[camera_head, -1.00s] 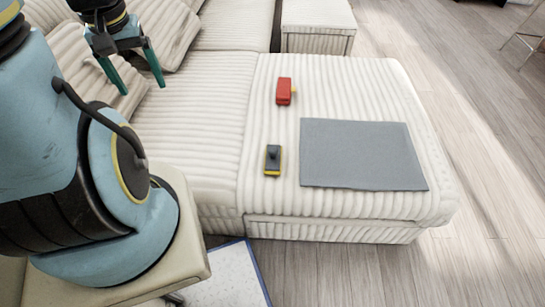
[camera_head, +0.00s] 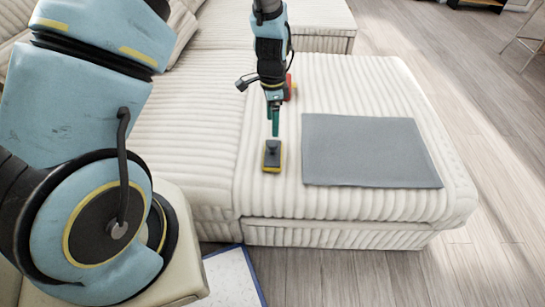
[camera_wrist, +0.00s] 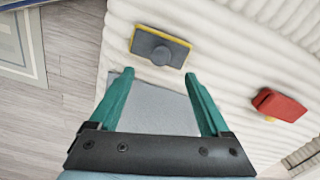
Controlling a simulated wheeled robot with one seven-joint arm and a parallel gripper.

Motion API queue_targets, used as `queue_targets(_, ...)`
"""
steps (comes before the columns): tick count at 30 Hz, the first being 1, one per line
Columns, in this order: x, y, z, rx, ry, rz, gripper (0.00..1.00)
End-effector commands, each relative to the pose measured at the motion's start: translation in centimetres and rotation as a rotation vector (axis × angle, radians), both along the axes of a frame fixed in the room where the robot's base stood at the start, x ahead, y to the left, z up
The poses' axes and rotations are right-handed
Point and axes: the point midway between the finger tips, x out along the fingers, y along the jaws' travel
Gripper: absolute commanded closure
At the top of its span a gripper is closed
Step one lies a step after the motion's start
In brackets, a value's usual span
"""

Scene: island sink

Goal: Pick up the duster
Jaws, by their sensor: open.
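The duster (camera_head: 271,158) is a small dark grey block with a raised handle and a yellow edge. It lies on the cream ribbed sofa seat, left of the grey mat. In the wrist view the duster (camera_wrist: 160,47) is ahead of the fingertips, roughly centred between them. My gripper (camera_head: 274,122) points down above and just behind the duster. Its two green fingers show apart and empty in the wrist view (camera_wrist: 160,76). No contact with the duster shows.
A red object (camera_head: 289,88) with a yellow part lies behind my gripper, partly hidden; it also shows in the wrist view (camera_wrist: 279,105). A flat grey mat (camera_head: 370,152) lies right of the duster. The sofa seat (camera_head: 190,135) to the left is clear.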

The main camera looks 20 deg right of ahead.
Motion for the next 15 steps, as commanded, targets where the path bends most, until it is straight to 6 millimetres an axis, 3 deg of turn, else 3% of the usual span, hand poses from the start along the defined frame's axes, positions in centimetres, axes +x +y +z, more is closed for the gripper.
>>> queue_targets(6, -0.1, 0.2, -3.5, 0.004, 0.003, 0.002, 0.19)
queue_targets(15, 0.0, 0.1, -5.8, 0.002, 0.003, 0.004, 0.19)
